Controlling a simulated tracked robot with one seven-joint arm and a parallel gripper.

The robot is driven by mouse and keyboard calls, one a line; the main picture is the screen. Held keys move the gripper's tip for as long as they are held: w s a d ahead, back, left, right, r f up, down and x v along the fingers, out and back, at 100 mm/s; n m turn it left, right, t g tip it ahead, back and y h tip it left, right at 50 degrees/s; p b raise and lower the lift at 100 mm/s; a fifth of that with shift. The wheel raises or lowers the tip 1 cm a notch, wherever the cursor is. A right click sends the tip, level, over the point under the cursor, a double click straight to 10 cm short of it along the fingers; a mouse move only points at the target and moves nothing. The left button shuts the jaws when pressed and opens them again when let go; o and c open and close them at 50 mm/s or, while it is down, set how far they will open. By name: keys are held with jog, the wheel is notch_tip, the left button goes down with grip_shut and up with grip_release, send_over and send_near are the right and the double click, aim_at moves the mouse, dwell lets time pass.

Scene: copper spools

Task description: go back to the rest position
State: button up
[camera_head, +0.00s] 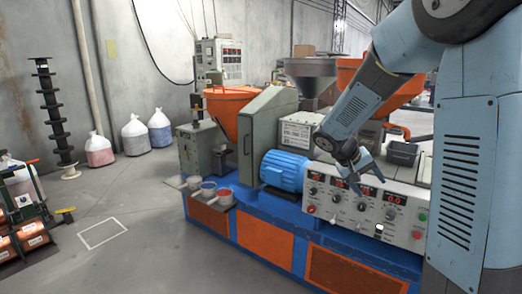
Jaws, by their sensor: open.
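My gripper (358,178) is at the end of my blue-grey arm, right of the middle of the head view. Its fingers point down and are apart, with nothing seen between them. It shows in front of the control panel (400,208) of a large machine with a blue and orange base. I cannot tell how far it is from the panel. My arm comes in from the upper right and hides part of the machine.
A blue motor (284,170) and an orange hopper (228,105) sit on the machine. Small cups (208,188) stand on its left ledge. Copper spools (32,235) lie on a rack at far left. Several sacks (135,136) stand by the wall.

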jog(key=s+a+r+t+y, duration=0.1)
jog(key=s+a+r+y, duration=0.1)
jog(key=s, duration=0.6)
jog(key=s+a+r+t+y, duration=0.1)
jog(key=s+a+r+y, duration=0.2)
jog(key=s, duration=0.6)
jog(key=s+a+r+t+y, duration=0.2)
jog(key=s+a+r, duration=0.1)
jog(key=s, duration=0.5)
jog(key=shift+s+r+n+y, duration=0.15)
jog(key=shift+r+n+y, duration=0.2)
jog(key=shift+r, duration=0.5)
